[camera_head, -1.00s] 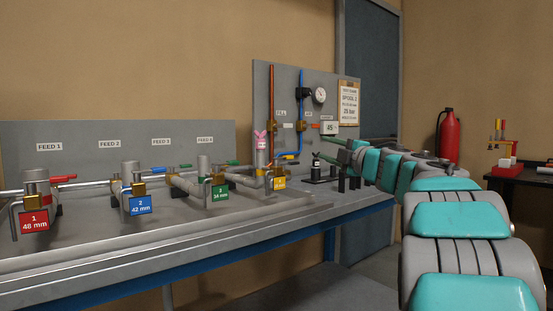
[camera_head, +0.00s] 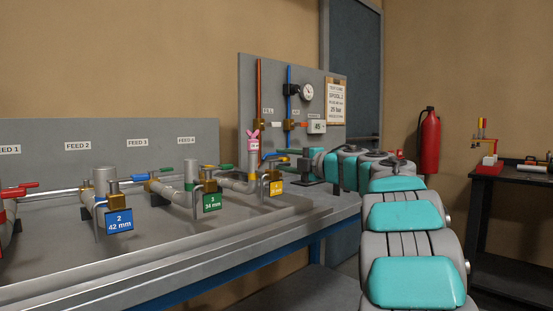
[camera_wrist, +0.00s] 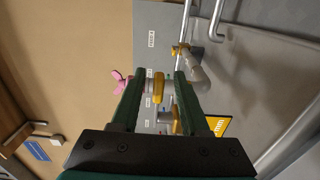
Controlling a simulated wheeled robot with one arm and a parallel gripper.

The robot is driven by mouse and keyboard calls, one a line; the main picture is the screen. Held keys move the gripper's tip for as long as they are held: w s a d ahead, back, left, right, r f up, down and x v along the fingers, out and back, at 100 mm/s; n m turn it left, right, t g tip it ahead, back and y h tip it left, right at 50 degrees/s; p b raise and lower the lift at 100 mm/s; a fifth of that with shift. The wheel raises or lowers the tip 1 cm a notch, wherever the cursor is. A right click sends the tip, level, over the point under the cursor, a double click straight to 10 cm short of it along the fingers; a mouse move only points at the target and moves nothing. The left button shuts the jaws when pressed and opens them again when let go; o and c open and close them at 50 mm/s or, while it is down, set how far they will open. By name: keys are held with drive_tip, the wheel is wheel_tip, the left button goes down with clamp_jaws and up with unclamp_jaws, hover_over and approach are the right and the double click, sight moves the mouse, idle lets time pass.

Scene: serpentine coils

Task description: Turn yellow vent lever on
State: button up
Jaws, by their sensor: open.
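The yellow lever (camera_wrist: 155,86) shows in the wrist view between my finger ends, lengthwise along the fingers; contact cannot be told.
Feed pipes with a blue tag (camera_head: 119,220) and a green tag (camera_head: 211,202) stand along the bench to the left. A back panel (camera_head: 271,90) carries an orange pipe, a blue pipe and a gauge (camera_head: 307,92).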

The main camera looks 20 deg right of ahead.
drive_tip(key=x, duration=0.3)
drive_tip(key=shift+r, duration=0.1)
clamp_jaws()
idle(0.5)
